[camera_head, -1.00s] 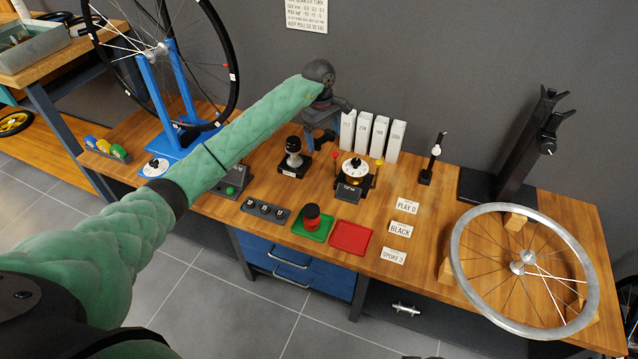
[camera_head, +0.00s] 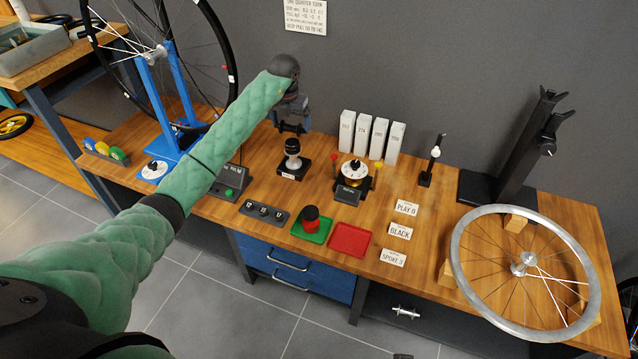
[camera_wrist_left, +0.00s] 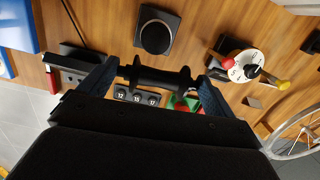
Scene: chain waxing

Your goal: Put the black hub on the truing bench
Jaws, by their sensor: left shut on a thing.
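The black hub (camera_wrist_left: 160,76) is a dark spool with wide flanges, held crosswise between the fingers of my left gripper (camera_wrist_left: 158,85) in the wrist view. In the head view my left gripper (camera_head: 292,122) hangs above the back of the wooden truing bench (camera_head: 480,181), just behind a black stand with a round knob (camera_head: 292,158). The hub is hard to make out there. A card reading "BLACK" (camera_head: 400,231) lies on the bench. My right gripper is not in view.
A dial device (camera_head: 353,172) and white boxes (camera_head: 371,137) stand right of the gripper. Green (camera_head: 322,233) and red (camera_head: 350,240) trays lie at the front. A blue wheel stand (camera_head: 180,138) is left; a spoked wheel (camera_head: 458,260) lies right. A silver hub (camera_head: 405,312) is on a lower shelf.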

